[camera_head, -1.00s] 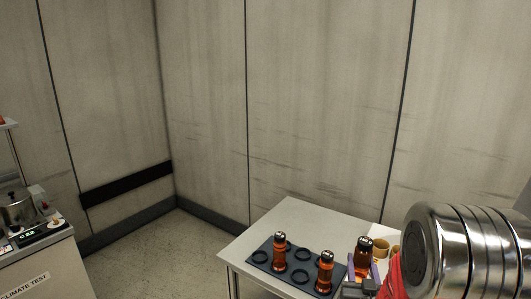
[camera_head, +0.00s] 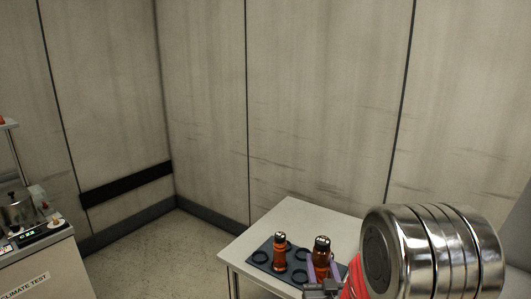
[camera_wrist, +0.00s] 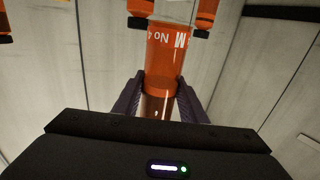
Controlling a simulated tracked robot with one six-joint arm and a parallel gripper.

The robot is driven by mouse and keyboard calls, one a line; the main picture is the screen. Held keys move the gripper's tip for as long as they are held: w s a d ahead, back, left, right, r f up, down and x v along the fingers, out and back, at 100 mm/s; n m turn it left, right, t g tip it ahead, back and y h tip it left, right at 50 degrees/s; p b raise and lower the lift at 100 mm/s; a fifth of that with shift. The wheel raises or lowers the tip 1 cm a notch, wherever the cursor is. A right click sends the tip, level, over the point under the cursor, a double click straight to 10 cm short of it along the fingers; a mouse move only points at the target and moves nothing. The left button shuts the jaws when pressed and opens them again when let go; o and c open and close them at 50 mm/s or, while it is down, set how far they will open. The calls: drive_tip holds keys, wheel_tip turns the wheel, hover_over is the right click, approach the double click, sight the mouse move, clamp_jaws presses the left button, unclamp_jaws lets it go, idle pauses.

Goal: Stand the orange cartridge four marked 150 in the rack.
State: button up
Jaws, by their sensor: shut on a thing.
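My gripper (camera_wrist: 160,98) is shut on an orange cartridge (camera_wrist: 166,55), with one purple-grey finger on each side. White print on it reads "M" and "No 4" in the wrist view; no 150 is legible. In the head view the held cartridge (camera_head: 321,250) looks roughly upright over or beside the dark rack (camera_head: 260,258); I cannot tell whether its base touches. Another orange cartridge (camera_head: 279,253) stands in the rack to its left. Parts of other orange cartridges show at the top (camera_wrist: 207,14) of the wrist view.
The rack has empty dark rings (camera_head: 299,276) and lies on a pale table (camera_head: 245,245). My metallic arm covers the table's right side. A bench marked "CLIMATE TEST" (camera_head: 30,278) stands at far left. Bare wall panels rise behind the table.

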drive_tip(key=shift+s+r, duration=0.2)
drive_tip(key=shift+r, duration=0.1)
drive_tip(key=s+f, duration=0.4)
drive_tip(key=f, duration=0.3)
drive_tip(key=shift+s, duration=0.25)
drive_tip(key=shift+a+f, duration=0.1)
idle(0.3)
